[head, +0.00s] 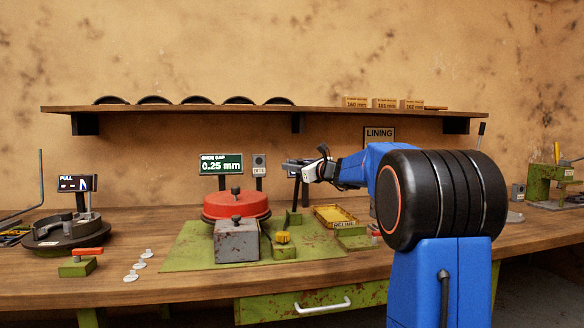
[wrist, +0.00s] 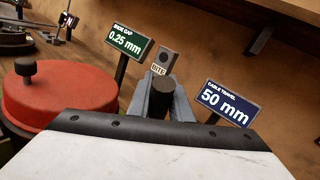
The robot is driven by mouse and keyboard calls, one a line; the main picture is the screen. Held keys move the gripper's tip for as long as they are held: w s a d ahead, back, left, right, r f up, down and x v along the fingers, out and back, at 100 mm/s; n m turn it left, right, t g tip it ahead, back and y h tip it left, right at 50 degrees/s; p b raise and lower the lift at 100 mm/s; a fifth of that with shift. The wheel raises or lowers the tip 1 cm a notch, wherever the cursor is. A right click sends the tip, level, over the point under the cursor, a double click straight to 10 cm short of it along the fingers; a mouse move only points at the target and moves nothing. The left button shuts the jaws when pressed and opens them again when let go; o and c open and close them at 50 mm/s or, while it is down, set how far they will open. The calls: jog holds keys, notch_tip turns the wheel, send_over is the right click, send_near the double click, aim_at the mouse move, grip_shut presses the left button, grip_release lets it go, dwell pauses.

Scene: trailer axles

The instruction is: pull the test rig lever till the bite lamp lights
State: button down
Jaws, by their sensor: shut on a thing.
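My gripper (head: 298,168) reaches left over the bench at the test rig. In the wrist view its grey jaws (wrist: 166,100) are shut on the dark round knob of the lever (wrist: 162,88). Most of the lever is hidden behind my gripper. The bite lamp (head: 259,160) is a small grey box labelled BITE behind the rig; it also shows in the wrist view (wrist: 165,58), and its round lens looks dark. The red drum (head: 236,204) sits left of my gripper. The green display (head: 221,164) reads 0.25 mm. The blue cable travel display (wrist: 228,102) reads 50 mm.
A grey block (head: 237,241) stands in front of the drum on the green mat (head: 190,248). A yellow tray (head: 334,215) lies right of the rig. A pull gauge display (head: 77,183) stands at the left. A shelf (head: 200,109) runs above the bench.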

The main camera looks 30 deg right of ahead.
jog(key=shift+s+a+f+n+t, duration=0.25)
jog(key=shift+s+t, duration=0.1)
jog(key=shift+s, duration=0.25)
jog(key=shift+s+a+f+n+t, duration=0.15)
jog(key=shift+s+f+t, duration=0.15)
jog(key=shift+s, duration=0.3)
jog(key=c, duration=1.6)
grip_release()
jog(key=shift+d, duration=0.1)
jog(key=v, duration=1.7)
jog(key=shift+s+d, duration=0.15)
jog(key=shift+d, duration=0.1)
